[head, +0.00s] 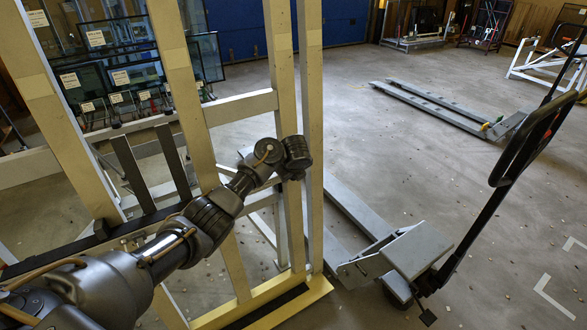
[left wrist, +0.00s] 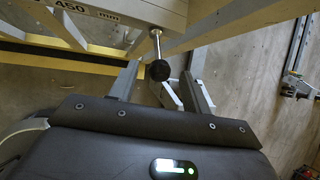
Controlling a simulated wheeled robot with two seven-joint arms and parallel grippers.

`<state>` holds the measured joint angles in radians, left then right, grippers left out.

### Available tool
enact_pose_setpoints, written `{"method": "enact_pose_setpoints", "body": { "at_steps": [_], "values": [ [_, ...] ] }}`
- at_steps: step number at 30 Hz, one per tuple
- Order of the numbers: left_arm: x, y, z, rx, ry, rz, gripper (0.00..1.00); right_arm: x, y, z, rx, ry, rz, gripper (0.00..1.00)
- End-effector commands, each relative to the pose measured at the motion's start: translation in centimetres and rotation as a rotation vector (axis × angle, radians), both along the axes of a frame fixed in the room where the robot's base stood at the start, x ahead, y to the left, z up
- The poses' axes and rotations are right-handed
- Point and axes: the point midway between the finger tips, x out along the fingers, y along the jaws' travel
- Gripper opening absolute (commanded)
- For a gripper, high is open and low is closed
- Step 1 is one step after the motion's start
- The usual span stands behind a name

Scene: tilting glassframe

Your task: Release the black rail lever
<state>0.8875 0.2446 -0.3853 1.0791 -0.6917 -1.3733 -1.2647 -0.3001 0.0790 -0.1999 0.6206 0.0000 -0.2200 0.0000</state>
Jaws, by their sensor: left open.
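The black rail lever shows in the left wrist view as a round black knob (left wrist: 158,69) on a thin metal rod. The rod comes out of a pale rail (left wrist: 130,12) marked "450 mm". My left gripper (left wrist: 162,72) is open, with one grey finger on each side of the knob. I cannot tell whether either finger touches it. In the head view my left arm reaches in from the left to an upright of the cream wooden glass frame (head: 312,130). The fingers and the lever cannot be made out there. My right gripper is not in view.
A pallet truck (head: 415,250) with a black handle stands to the right of the frame. Another pair of forks (head: 430,105) lies farther back. Glass panes (head: 120,75) with labels stand behind the frame at left. Concrete floor between the trucks is mostly open.

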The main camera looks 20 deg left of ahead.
Motion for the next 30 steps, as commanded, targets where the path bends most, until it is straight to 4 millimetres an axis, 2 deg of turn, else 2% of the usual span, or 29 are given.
{"method": "enact_pose_setpoints", "body": {
  "at_steps": [1, 6, 12, 26, 28, 30],
  "values": [
    [-0.5, -0.4, 1.1, -0.003, -0.004, -0.001, 0.48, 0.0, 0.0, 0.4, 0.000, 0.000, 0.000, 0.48],
    [-1.9, -1.1, 3.5, -0.003, -0.002, -0.001, 0.48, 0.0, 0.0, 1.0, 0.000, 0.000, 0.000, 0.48],
    [-2.7, -1.3, 4.8, -0.001, 0.000, 0.002, 0.48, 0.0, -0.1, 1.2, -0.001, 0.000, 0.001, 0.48],
    [-2.8, -1.3, 4.9, 0.001, 0.000, 0.002, 0.48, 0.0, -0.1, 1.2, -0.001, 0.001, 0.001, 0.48],
    [-2.9, -1.3, 4.7, -0.004, 0.002, 0.004, 0.48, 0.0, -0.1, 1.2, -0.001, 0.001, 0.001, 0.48],
    [-3.2, -1.6, 3.4, -0.026, 0.012, 0.018, 0.48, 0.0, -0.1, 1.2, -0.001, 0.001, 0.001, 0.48]
  ]
}}
